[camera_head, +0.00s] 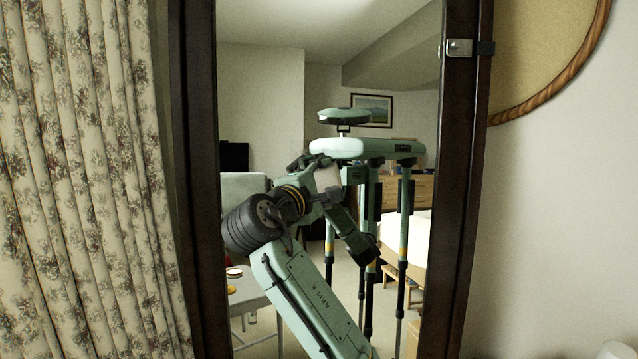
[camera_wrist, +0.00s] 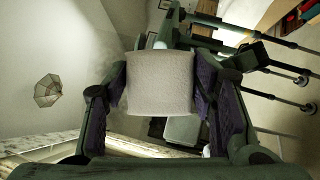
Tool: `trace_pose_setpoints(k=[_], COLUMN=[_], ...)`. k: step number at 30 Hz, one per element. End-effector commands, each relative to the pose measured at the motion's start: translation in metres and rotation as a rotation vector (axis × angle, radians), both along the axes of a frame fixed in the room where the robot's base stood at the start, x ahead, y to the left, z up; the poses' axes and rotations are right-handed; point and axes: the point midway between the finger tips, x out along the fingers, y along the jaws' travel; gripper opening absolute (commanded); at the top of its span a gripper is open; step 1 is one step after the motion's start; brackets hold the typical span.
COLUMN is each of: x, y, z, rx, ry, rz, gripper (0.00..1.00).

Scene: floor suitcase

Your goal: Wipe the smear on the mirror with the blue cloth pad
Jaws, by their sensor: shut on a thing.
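The mirror (camera_head: 265,75) stands upright in a dark wooden frame (camera_head: 465,170) and reflects the room and my own body. My gripper (camera_wrist: 160,95) is shut on a pad (camera_wrist: 160,82), which looks off-white or pale grey here rather than blue. The pad sits between the two dark purple-lined fingers. In the head view my gripper (camera_head: 320,195) is in front of the mirror, partly hidden by my arm and mixed with its reflection. A pale patch there may be the pad or its reflection. I cannot tell whether the pad touches the glass. I cannot make out a smear.
A floral curtain (camera_head: 85,180) hangs left of the mirror. A metal latch (camera_head: 459,47) sits on the frame's right side. A round rope-like rim (camera_head: 560,85) is on the wall at upper right. The table, bed and picture appear only inside the mirror.

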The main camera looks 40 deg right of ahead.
Motion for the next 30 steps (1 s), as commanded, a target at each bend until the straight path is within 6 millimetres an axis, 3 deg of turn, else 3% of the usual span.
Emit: trace_pose_setpoints(k=[12, 23, 30], x=[-0.025, -0.022, -0.015], y=[-0.021, -0.025, -0.018], z=[-0.001, 0.019, 0.018], rx=[0.003, 0.001, 0.001], ry=[0.000, -0.001, 0.000], rz=[-0.003, -0.001, 0.003], gripper=[0.29, 0.29, 0.29])
